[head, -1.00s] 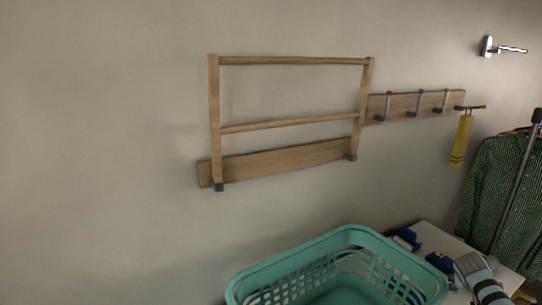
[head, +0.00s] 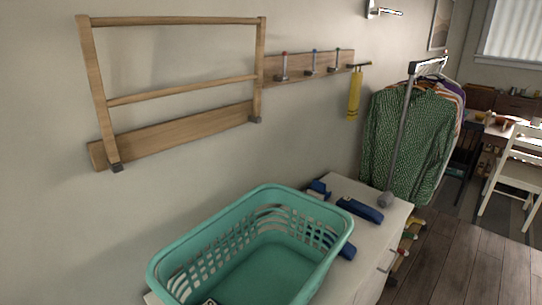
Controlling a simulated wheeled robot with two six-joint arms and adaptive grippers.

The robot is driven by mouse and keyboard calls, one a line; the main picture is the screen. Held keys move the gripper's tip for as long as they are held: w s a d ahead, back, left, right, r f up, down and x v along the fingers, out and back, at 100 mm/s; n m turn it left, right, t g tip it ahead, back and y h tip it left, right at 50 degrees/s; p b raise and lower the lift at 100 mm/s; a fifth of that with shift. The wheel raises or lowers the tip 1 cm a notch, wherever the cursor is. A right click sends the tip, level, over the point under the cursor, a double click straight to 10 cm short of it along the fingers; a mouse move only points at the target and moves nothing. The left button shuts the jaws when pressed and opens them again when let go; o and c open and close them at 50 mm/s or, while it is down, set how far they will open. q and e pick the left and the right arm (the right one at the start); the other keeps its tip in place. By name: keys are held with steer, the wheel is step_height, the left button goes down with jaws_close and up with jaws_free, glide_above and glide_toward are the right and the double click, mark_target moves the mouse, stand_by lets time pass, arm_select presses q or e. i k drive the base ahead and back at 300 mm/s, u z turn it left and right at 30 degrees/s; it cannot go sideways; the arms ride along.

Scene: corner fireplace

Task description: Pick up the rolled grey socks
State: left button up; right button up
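Neither of my grippers is in the head view now.
A teal laundry basket (head: 165,262) covers the cabinet's left part. Dark blue objects (head: 360,210) lie to its right. A wooden rack (head: 180,98) and a hook rail with a yellow cloth (head: 354,94) are on the wall. A clothes rack with a green shirt (head: 408,140) stands behind.

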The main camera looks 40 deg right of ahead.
mark_target(385, 198)
steer(key=z, duration=2.4)
steer(key=k, duration=0.35)
steer(key=z, duration=1.2)
steer(key=i, duration=2.75)
steer(key=u, duration=0.3)
steer(key=i, duration=1.3)
steer(key=u, duration=0.9)
steer(key=i, duration=0.9)
steer(key=u, duration=0.9)
